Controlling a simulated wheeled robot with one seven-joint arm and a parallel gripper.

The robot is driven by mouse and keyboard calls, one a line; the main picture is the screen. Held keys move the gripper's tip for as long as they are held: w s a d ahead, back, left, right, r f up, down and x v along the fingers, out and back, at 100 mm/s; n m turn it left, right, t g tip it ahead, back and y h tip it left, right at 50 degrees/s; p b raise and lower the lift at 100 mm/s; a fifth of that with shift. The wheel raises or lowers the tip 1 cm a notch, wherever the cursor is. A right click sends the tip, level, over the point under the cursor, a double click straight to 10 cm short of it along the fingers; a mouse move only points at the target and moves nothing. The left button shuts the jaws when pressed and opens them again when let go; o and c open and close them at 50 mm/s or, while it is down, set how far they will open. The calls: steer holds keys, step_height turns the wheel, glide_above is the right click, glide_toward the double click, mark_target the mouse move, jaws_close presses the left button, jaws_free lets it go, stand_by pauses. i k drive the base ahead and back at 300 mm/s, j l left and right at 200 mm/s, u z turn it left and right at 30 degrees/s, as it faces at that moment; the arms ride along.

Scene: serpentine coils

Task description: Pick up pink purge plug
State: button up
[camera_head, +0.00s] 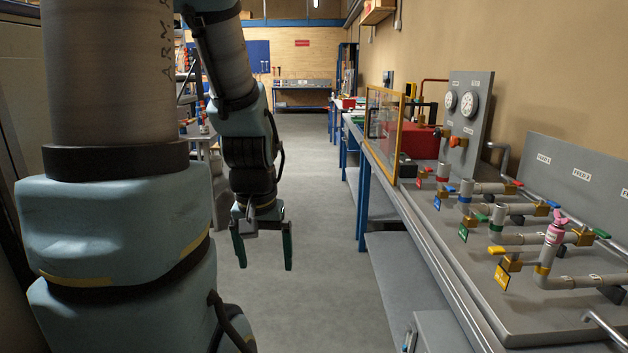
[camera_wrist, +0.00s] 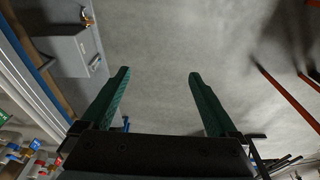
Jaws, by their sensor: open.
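The pink purge plug (camera_head: 557,229) stands upright on top of a grey vertical pipe at the near right of the bench, in the head view. My gripper (camera_head: 264,258) hangs over the floor aisle, well left of the bench and far from the plug. Its two green fingers are spread apart with nothing between them. The wrist view shows the same open fingers (camera_wrist: 158,98) over bare floor. I cannot make out the pink plug in the wrist view.
The grey bench (camera_head: 440,257) runs along the right wall. Several pipes with coloured valve handles, tags and brass fittings crowd around the plug. A gauge panel (camera_head: 466,115) and a yellow-framed clear screen (camera_head: 384,128) stand farther back. The floor aisle (camera_head: 318,210) is clear.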

mark_target(555, 237)
steer(key=i, duration=0.5)
steer(key=i+j+z, duration=0.15)
steer(key=i+z, duration=0.3)
steer(key=i+j+z, duration=0.3)
steer(key=z, duration=0.15)
steer(key=i, duration=0.1)
